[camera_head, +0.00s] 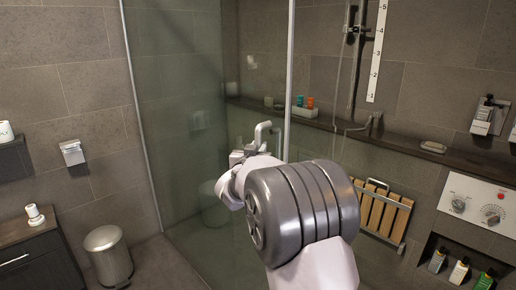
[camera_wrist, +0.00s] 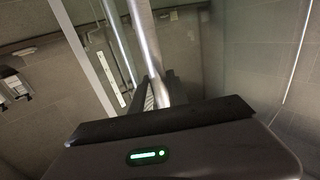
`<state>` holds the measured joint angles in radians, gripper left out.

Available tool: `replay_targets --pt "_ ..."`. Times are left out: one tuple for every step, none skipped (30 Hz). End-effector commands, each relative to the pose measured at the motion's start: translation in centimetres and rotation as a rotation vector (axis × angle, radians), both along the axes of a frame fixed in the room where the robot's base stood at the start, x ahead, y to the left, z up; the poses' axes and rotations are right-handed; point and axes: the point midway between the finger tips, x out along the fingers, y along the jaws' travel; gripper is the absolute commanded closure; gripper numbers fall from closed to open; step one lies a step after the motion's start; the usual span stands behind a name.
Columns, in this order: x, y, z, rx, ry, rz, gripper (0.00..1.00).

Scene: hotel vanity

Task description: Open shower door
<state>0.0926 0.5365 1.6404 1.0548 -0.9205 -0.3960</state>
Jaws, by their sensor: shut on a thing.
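The shower door (camera_head: 175,110) is a tinted glass panel with a pale vertical edge on its right side. Its metal handle (camera_head: 263,130) shows beside that edge in the head view, rising just above my gripper (camera_head: 245,154). In the wrist view, the handle is a shiny bar (camera_wrist: 147,45) running down between the dark fingers of my gripper (camera_wrist: 158,92). My gripper is shut on the handle. My arm hides the lower part of the door edge. Right of the edge, the shower interior looks untinted; I cannot tell exactly how far the door stands open.
A control panel (camera_head: 475,206) is at the right. A metal bin (camera_head: 108,255) and a dark cabinet (camera_head: 38,262) stand at the left.

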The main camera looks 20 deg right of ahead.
Motion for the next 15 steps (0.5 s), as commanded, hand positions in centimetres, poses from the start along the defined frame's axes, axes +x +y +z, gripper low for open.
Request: replay_targets --pt "0.0 0.08 -0.44 0.005 0.006 0.001 1.0" --pt "0.0 0.08 -0.44 0.005 0.006 0.001 1.0" --pt "0.0 0.08 -0.44 0.005 0.006 0.001 1.0" --pt "0.0 0.08 -0.44 0.005 0.006 0.001 1.0" --pt "0.0 0.08 -0.44 0.005 0.006 0.001 1.0" --pt "0.0 0.07 -0.43 0.005 0.006 0.001 0.76" --pt "0.0 0.09 -0.42 0.005 0.006 0.001 0.7" --pt "0.0 0.07 -0.38 0.004 0.006 0.001 0.65" --pt "0.0 0.07 -0.33 0.004 0.005 0.001 0.59" --pt "0.01 0.07 -0.3 0.004 0.005 0.001 0.59" --pt "0.01 0.06 -0.27 0.003 0.004 0.001 0.59" --pt "0.01 0.04 -0.24 0.002 0.003 0.001 0.59" --pt "0.01 0.04 -0.21 0.002 0.003 0.001 0.59" --pt "0.01 0.04 -0.19 0.002 0.003 0.001 0.59" --pt "0.0 0.04 -0.17 0.002 0.002 0.001 0.59"
